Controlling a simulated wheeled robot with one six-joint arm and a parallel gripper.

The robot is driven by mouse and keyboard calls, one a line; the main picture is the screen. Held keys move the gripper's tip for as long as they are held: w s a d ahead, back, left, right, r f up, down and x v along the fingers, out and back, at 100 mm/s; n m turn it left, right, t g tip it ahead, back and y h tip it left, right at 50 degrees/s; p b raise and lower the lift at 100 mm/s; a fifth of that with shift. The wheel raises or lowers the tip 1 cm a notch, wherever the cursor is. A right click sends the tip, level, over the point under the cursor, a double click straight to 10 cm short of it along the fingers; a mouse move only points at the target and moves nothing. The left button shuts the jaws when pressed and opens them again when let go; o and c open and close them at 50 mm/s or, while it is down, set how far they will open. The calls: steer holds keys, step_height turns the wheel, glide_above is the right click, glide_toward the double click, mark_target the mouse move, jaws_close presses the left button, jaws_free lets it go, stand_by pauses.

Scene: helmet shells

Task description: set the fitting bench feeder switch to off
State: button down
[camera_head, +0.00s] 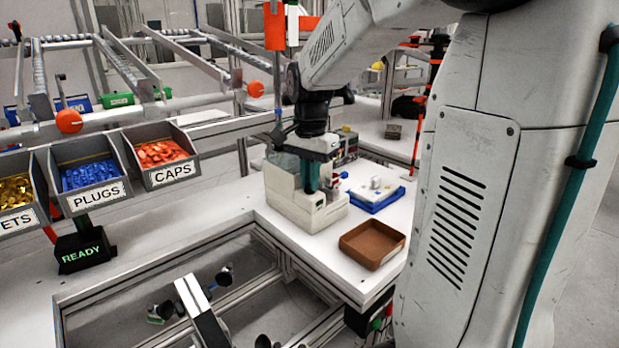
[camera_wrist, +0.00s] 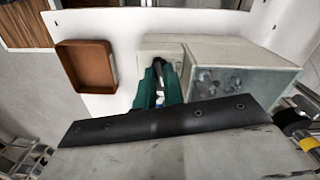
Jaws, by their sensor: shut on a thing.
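The bench feeder (camera_head: 310,208) is a cream box with a clear hopper, on the white fitting bench. In the wrist view the feeder (camera_wrist: 240,58) has its hopper, with small grey parts inside, to the right of my gripper. My gripper (camera_head: 318,185) points down at the feeder's front part. Its green fingers (camera_wrist: 159,70) are closed around a small dark piece at the feeder, the feeder switch. The fingers hide most of the switch, and I cannot read its position.
A brown tray (camera_head: 372,244) lies on the bench in front of the feeder. A blue and white box (camera_head: 376,194) stands to its right. Bins of plugs (camera_head: 90,173) and caps (camera_head: 162,155) and a READY display (camera_head: 84,252) are at the left.

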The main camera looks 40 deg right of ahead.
steer(key=shift+m, duration=1.3)
steer(key=c, duration=1.8)
jaws_free()
step_height(320, 180, up, 8)
steer(key=shift+f, duration=0.1)
